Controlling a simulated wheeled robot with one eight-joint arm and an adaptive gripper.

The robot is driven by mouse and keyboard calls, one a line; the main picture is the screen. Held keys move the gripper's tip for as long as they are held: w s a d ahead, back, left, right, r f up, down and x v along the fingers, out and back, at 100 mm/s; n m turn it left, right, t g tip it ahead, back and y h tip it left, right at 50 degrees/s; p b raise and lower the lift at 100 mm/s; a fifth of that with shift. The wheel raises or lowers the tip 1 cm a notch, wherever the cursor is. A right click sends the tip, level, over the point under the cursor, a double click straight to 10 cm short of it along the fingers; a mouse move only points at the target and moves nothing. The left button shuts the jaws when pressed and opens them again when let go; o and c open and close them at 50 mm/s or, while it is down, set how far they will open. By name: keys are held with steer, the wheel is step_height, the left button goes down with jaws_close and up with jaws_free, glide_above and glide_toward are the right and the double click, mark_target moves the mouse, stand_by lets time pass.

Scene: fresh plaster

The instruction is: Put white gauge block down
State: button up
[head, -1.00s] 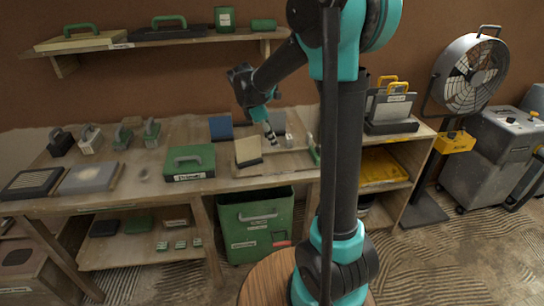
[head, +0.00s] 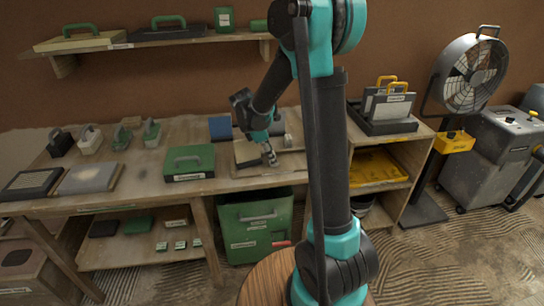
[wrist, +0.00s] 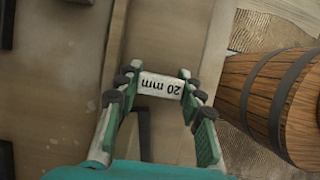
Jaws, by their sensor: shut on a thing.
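The white gauge block (wrist: 161,86), marked "20 mm", is between the fingertips of my gripper (wrist: 160,89) in the wrist view. My gripper is shut on it, with a green finger and dark pads at each side. In the head view my gripper (head: 271,158) is low over the workbench (head: 140,190), beside a pale board (head: 244,150). The block is too small to make out clearly there. I cannot tell whether it touches the surface below.
A green case (head: 189,162) lies left of my gripper. A blue panel (head: 220,127) stands behind it. A black rack with grey plates (head: 388,107) stands to the right. A green bin (head: 256,228) is below the bench. A wooden barrel (wrist: 270,95) is at right in the wrist view.

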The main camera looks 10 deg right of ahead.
steer(key=o, duration=1)
steer(key=shift+o, duration=0.2)
steer(key=v, duration=1.2)
steer(key=s+d+f+m+t+y, duration=0.1)
steer(key=s+d+f+m, duration=0.2)
steer(key=s+m, duration=0.3)
steer(key=s+d+f+m+t+y, duration=0.1)
steer(key=s+d+f+m+y, duration=0.1)
steer(key=s+f+m, duration=0.3)
steer(key=s+d+f+m+t+y, duration=0.1)
steer(key=s+f+m, duration=0.4)
steer(key=s, duration=0.6)
steer(key=d+m+t, duration=0.1)
steer(key=d+m, duration=0.1)
steer(key=shift+d+y, duration=0.3)
steer(key=shift+d, duration=0.05)
